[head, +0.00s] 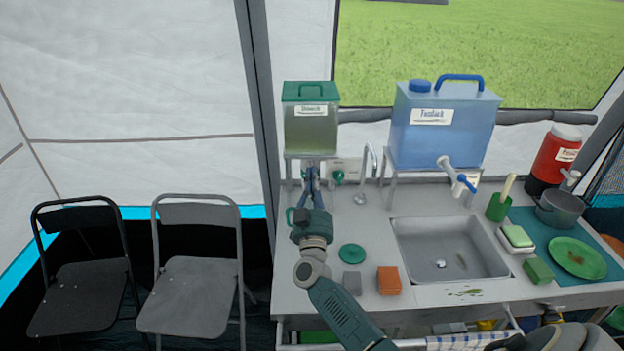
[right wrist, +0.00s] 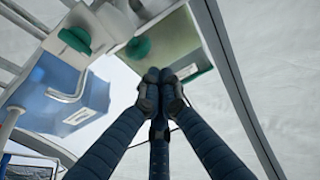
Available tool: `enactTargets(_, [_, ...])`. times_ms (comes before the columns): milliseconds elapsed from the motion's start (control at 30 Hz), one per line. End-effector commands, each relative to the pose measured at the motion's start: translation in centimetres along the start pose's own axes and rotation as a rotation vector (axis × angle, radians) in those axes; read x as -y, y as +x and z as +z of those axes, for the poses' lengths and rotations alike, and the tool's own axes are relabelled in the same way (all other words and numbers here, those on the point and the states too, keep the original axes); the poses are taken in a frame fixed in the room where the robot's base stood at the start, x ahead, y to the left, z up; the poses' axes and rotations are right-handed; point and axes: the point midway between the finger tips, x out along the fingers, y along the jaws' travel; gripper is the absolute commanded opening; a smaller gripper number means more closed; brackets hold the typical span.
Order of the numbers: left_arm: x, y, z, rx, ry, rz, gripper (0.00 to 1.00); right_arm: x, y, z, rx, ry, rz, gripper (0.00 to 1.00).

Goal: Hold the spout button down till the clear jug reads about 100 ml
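A green-lidded clear tank (head: 311,120) stands on a raised stand at the back of the counter. My right gripper (head: 311,172) points up in front of its stand, just below the tank. In the right wrist view the gripper's (right wrist: 160,76) fingertips are together, with nothing visible between them. There a green spout part (right wrist: 138,48) shows close beyond the tips, under the tank (right wrist: 178,50); contact cannot be told. No clear jug body is distinguishable. My left gripper is not in view.
A blue water tank (head: 442,125) with a tap stands to the right, above the sink (head: 450,270). A green disc (head: 352,254), a grey block (head: 352,283) and an orange block (head: 389,280) lie near my forearm. Two folding chairs (head: 195,290) stand left.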

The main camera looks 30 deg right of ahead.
Motion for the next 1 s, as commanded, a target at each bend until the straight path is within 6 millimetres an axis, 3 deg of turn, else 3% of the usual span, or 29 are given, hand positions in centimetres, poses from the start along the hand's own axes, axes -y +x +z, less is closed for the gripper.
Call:
enactTargets(200, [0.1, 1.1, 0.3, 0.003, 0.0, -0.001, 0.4, 0.0, -4.9, 0.1, -0.002, 0.003, 0.001, 0.0])
enactTargets(433, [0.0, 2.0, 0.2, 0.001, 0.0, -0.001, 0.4, 0.0, -8.6, -0.1, -0.005, 0.001, 0.002, 0.0])
enactTargets(633, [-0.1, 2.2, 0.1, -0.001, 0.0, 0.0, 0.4, 0.0, -9.8, -0.4, -0.008, 0.001, 0.003, 0.0])
enactTargets(1000, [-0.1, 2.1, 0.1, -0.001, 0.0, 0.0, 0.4, 0.0, -9.8, -0.5, -0.009, 0.0, 0.002, 0.0])
